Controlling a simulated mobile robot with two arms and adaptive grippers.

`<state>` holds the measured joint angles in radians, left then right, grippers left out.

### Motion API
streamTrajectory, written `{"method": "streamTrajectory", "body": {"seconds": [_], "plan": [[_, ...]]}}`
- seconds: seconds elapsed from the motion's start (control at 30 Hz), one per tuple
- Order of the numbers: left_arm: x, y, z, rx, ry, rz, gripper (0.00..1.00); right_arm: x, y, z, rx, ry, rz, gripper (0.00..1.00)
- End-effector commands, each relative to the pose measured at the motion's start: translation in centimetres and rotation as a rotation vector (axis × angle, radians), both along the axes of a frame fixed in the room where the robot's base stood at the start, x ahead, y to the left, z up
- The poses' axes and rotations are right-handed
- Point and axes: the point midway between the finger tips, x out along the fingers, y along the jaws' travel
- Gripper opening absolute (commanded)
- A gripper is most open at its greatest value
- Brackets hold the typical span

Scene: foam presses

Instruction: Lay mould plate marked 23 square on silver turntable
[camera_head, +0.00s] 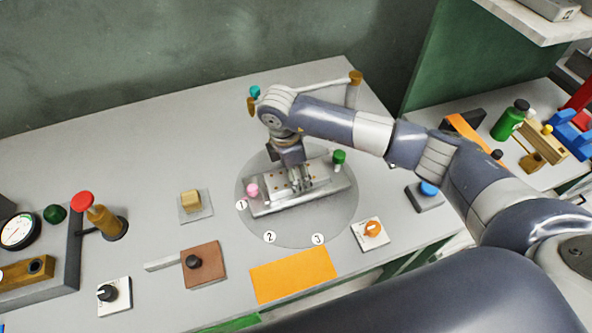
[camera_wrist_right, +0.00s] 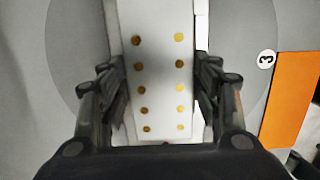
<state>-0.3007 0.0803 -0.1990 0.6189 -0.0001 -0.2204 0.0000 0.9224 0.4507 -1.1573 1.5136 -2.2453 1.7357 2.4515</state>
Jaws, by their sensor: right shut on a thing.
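The silver turntable (camera_head: 335,228) is a flat grey disc in the worktop, with round labels 1, 2 and 3 along its near edge. A pale metal mould plate (camera_wrist_right: 160,75) with two rows of brass dots lies between the fingers of my right gripper (camera_wrist_right: 165,95), which is shut on it. In the head view the right gripper (camera_head: 298,186) points down over the turntable, with the plate (camera_head: 320,171) under it. A grey block with a pink knob (camera_head: 252,190) and a green knob (camera_head: 339,157) shows around the plate. The number 23 is not readable. I cannot tell whether the plate touches what lies below.
An orange mat (camera_head: 293,275) lies in front of the turntable. An orange dial (camera_head: 371,229) and a blue button (camera_head: 429,189) stand to its right. The back left worktop is clear.

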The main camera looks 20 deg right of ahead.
Motion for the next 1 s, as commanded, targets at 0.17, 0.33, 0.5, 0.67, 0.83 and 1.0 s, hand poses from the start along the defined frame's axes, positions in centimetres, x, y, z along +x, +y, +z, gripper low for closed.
{"method": "streamTrajectory", "body": {"seconds": [0.17, 0.33, 0.5, 0.67, 0.83, 1.0], "plan": [[0.2, 0.0, -0.2, -0.001, -0.004, 0.000, 0.49, 0.0, 0.0, -0.2, 0.000, 0.000, 0.000, 0.62], [0.3, 0.0, -0.2, -0.001, -0.004, 0.000, 0.49, 0.0, 0.0, -0.2, 0.000, 0.000, 0.000, 0.78], [0.3, 0.0, -0.2, -0.001, -0.004, 0.000, 0.49, 0.0, 0.0, -0.2, 0.000, 0.000, 0.000, 0.78], [0.3, 0.0, 0.2, -0.001, -0.004, -0.001, 0.49, 0.0, 0.0, 0.2, 0.000, -0.001, 0.000, 0.78], [0.3, 0.0, -1.1, -0.001, -0.004, -0.001, 0.49, 0.2, 0.4, 2.1, 0.003, -0.006, 0.002, 0.78], [0.2, -0.1, -2.5, -0.001, -0.004, -0.001, 0.49, 0.2, 1.0, 5.9, 0.002, -0.007, 0.002, 0.78]]}}
